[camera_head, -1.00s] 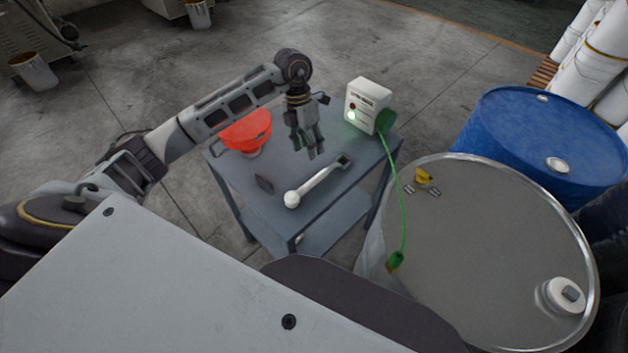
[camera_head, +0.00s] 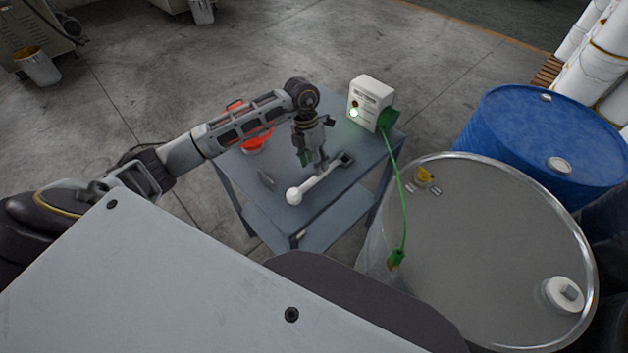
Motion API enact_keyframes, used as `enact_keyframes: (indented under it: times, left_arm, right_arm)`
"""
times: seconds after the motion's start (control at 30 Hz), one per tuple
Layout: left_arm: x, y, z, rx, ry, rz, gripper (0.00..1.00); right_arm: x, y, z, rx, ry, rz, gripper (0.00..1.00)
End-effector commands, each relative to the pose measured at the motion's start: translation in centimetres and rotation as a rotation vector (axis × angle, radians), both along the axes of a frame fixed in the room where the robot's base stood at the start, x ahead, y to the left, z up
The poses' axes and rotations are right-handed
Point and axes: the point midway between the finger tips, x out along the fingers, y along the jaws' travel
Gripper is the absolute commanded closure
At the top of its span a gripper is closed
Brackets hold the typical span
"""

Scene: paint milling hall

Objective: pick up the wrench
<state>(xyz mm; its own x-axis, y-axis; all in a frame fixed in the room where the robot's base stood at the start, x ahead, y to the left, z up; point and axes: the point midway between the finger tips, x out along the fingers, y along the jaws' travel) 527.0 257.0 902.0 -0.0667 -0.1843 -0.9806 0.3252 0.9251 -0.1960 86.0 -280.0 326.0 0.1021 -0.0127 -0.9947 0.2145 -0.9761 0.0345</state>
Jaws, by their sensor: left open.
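The wrench (camera_head: 309,186) is a pale bar with a round white end at the lower left and a dark, squarish head at the upper right. It lies slantwise on the grey table (camera_head: 330,207). My left gripper (camera_head: 315,167) points down over the middle of the wrench. Its jaws are open, and its fingertips overlap the handle's upper edge in the picture. I cannot tell whether they touch it. My right gripper is out of view.
A red funnel-like object (camera_head: 257,142) stands partly behind my left arm. A white box (camera_head: 370,101) with a green light stands at the table's back right. A green cable (camera_head: 400,200) runs from it to a clamp on the grey drum (camera_head: 480,250). A blue drum (camera_head: 520,130) stands behind.

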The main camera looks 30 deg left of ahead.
Motion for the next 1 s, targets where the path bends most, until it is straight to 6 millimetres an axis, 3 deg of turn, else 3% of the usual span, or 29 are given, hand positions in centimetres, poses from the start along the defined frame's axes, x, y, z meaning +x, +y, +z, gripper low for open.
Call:
enact_keyframes:
  times: [0.17, 0.67, 1.0]
  left_arm:
    - [-0.1, -0.2, -1.1, -0.001, -0.002, 0.000, 0.53]
    - [-0.2, -0.3, -1.6, 0.000, 0.000, 0.001, 0.53]
    - [-0.7, -0.6, -4.8, -0.001, 0.001, 0.001, 0.53]
  right_arm:
    - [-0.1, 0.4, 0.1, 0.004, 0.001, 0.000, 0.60]
    - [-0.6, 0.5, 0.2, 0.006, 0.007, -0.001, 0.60]
    - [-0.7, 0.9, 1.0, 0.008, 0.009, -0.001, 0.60]
